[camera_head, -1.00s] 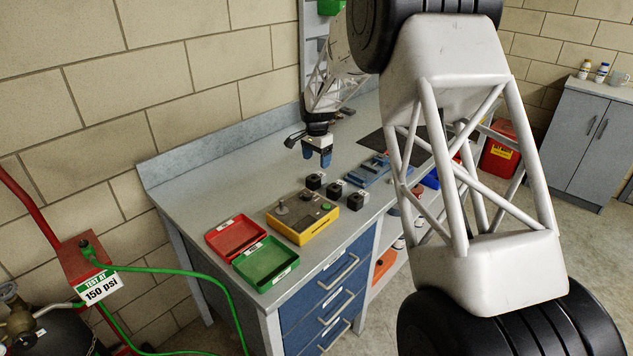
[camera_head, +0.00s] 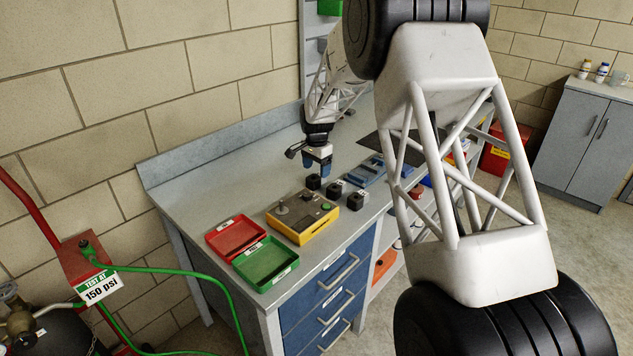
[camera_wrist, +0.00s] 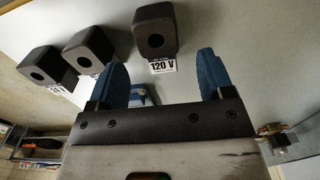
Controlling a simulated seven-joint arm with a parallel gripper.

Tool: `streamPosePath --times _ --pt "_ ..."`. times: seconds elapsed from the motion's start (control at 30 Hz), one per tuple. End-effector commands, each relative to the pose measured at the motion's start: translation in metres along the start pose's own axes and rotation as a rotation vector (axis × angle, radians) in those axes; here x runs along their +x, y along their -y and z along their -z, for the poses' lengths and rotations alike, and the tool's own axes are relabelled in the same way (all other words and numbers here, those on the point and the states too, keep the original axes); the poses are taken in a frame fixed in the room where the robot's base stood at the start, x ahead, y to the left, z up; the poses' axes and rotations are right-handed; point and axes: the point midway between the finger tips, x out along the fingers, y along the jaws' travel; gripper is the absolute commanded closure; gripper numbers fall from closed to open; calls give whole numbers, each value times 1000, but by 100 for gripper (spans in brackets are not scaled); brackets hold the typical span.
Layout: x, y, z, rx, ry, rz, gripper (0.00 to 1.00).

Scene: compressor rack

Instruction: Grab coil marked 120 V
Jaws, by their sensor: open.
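In the wrist view the black coil labelled 120 V (camera_wrist: 156,32) stands on the bench beyond and between my open fingertips. My gripper (camera_wrist: 160,75) is open and empty, with blue fingers. Two more black coils, a middle one (camera_wrist: 89,50) and an outer one (camera_wrist: 46,66), stand to its left; their labels are hard to read. In the head view my gripper (camera_head: 318,171) hangs just above and behind the nearest coil (camera_head: 313,182). The other coils (camera_head: 334,188) and (camera_head: 356,200) stand in a row to the right.
A yellow test box (camera_head: 303,218) stands left of the coils. A red tray (camera_head: 235,237) and a green tray (camera_head: 265,264) lie further left on the grey bench (camera_head: 200,205). A blue fixture (camera_head: 370,171) lies to the right, behind the coils.

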Motion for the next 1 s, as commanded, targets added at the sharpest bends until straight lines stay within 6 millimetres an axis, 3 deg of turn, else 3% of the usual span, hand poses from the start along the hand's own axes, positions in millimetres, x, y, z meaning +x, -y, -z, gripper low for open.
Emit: streamPosePath --times 0.4,1.0 --pt "40 -1 -1 0 1 -1 26" --pt "42 -1 -1 0 0 0 27"
